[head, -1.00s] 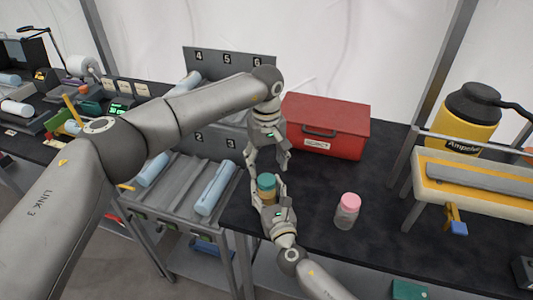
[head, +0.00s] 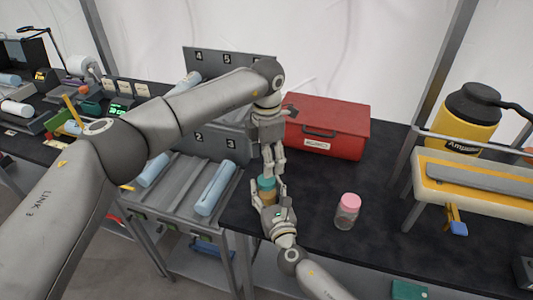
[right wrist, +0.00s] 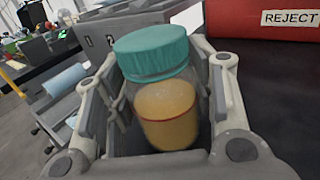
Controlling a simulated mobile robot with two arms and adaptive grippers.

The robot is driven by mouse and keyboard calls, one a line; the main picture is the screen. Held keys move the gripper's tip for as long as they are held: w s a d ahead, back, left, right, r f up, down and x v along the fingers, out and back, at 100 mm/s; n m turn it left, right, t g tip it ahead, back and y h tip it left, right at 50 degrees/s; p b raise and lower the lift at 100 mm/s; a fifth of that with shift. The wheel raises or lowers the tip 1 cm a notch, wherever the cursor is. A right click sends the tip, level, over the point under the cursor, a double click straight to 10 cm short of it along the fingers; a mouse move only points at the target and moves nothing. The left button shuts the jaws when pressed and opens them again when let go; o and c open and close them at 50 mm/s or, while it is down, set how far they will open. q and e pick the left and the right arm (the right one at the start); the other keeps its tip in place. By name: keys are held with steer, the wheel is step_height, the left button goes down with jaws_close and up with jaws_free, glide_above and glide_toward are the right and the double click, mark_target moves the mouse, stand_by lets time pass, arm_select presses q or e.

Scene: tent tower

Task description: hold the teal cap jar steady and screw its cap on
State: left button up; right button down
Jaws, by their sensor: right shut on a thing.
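The teal cap jar is a clear jar (right wrist: 165,112) with orange-yellow contents, upright on the black bench. Its teal cap (right wrist: 152,50) sits on top; it also shows in the head view (head: 266,183). Whether the cap's thread is tight I cannot tell. My right gripper (head: 267,196) is shut around the jar's body, one finger on each side in the right wrist view. My left gripper (head: 273,170) points down just above the cap in the head view. Its fingers look close together, seen edge-on, and do not show in the right wrist view.
A second jar with a pink cap (head: 347,204) stands on the bench to the right. A red reject box (head: 340,125) is behind the grippers. A rack with blue cylinders (head: 214,188) is to the left. The bench between the pink-capped jar and the red box is clear.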

mark_target(267, 192)
arm_select(q)
steer(key=n, duration=0.5)
steer(key=shift+r, duration=0.15)
steer(key=n, duration=0.5)
steer(key=shift+r, duration=0.2)
steer(key=n, duration=0.4)
steer(key=shift+r+n, duration=0.15)
steer(key=shift+n, duration=0.25)
steer(key=n, duration=0.3)
steer(key=shift+r+n, duration=0.15)
steer(key=shift+n, duration=0.25)
steer(key=shift+f, duration=4.05)
